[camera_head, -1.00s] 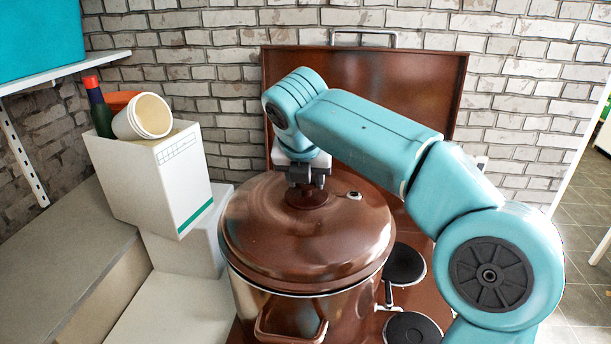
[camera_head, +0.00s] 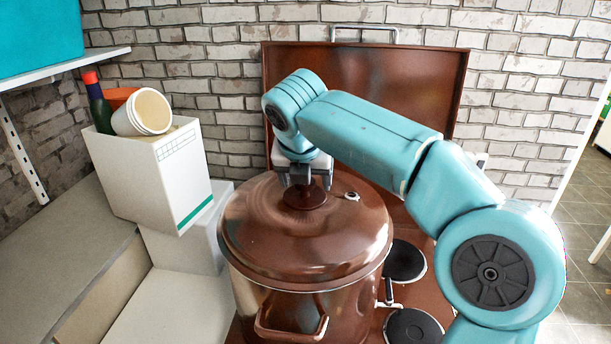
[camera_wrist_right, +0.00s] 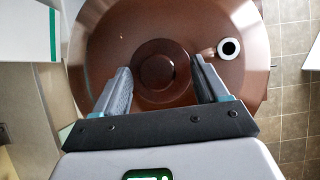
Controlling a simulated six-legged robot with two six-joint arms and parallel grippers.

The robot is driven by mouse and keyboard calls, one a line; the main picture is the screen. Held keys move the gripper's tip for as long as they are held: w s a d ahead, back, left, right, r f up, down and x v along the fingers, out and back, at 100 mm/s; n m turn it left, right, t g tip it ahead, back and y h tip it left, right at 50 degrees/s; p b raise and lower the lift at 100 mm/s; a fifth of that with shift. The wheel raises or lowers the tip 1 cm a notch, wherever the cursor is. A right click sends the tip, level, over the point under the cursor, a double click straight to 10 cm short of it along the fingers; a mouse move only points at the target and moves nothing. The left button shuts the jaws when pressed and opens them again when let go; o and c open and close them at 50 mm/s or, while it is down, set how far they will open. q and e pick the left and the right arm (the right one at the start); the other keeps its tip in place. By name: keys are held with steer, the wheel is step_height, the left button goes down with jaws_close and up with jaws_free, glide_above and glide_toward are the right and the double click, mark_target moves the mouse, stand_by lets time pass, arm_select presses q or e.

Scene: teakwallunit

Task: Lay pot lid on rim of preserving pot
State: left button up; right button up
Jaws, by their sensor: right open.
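The brown pot lid (camera_head: 300,245) lies on the top of the brown preserving pot (camera_head: 345,310), covering its opening, and looks about level. Its round knob (camera_wrist_right: 158,70) and a small pale-ringed vent (camera_wrist_right: 229,48) show in the right wrist view. My right gripper (camera_head: 304,186) is open above the lid, its fingertips on either side of the knob. In the right wrist view the open fingers (camera_wrist_right: 161,85) stand apart from the knob, with gaps at both sides. The far side of the rim is hidden under the lid. My left gripper is not in view.
The brown cooker with black burner plates (camera_head: 405,262) is under and right of the pot; its raised cover (camera_head: 420,85) stands behind. A white box (camera_head: 160,180) at left holds a green bottle (camera_head: 99,108) and a white tub (camera_head: 148,112). A white shelf (camera_head: 60,68) is at upper left.

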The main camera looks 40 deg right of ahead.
steer(key=p+v, duration=0.3)
steer(key=v, duration=1.3)
steer(key=shift+r, duration=0.15)
steer(key=shift+a, duration=0.15)
steer(key=shift+s, duration=0.1)
